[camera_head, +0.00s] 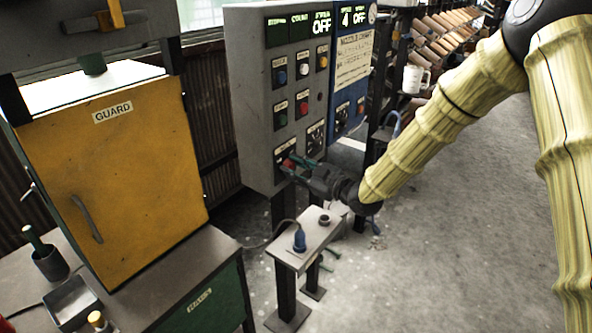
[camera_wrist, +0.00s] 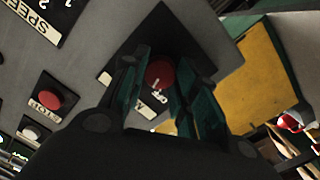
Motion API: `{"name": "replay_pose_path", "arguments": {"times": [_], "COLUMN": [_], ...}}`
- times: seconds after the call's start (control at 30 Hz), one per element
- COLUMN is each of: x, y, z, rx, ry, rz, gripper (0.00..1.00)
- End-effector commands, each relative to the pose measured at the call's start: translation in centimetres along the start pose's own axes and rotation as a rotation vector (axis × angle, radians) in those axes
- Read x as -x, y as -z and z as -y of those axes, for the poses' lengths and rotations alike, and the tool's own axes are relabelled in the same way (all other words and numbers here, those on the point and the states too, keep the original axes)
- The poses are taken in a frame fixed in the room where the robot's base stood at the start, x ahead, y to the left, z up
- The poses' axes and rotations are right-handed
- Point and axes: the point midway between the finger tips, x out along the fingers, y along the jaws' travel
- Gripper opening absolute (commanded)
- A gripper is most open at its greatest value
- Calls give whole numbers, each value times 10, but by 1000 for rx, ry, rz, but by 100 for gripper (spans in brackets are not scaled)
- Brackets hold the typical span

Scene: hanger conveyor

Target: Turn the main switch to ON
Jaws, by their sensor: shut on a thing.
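The main switch (camera_head: 288,163) is a red knob on a dark plate at the lower part of the grey control panel (camera_head: 250,115). It also shows in the wrist view (camera_wrist: 160,73), with a white mark near its lower edge. My gripper (camera_head: 297,166) is at the panel, its green-padded fingers on either side of the red knob and shut on it. The fingers also show in the wrist view (camera_wrist: 158,92). They and the gripper body hide part of the switch's plate and label.
Coloured buttons sit above the switch, and a red stop button (camera_wrist: 55,92) shows in the wrist view. A small stand (camera_head: 312,243) with a blue plug is below my gripper. A yellow guard door (camera_head: 115,190) is at left. The floor at right is open.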

Motion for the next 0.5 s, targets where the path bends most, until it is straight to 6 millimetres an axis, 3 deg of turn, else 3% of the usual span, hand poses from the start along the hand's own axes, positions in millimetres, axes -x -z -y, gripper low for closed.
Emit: {"name": "replay_pose_path", "arguments": {"times": [0.5], "x": [1], "y": [1], "z": [-2], "rx": [-489], "ry": [38], "rz": [25], "gripper": [6]}}
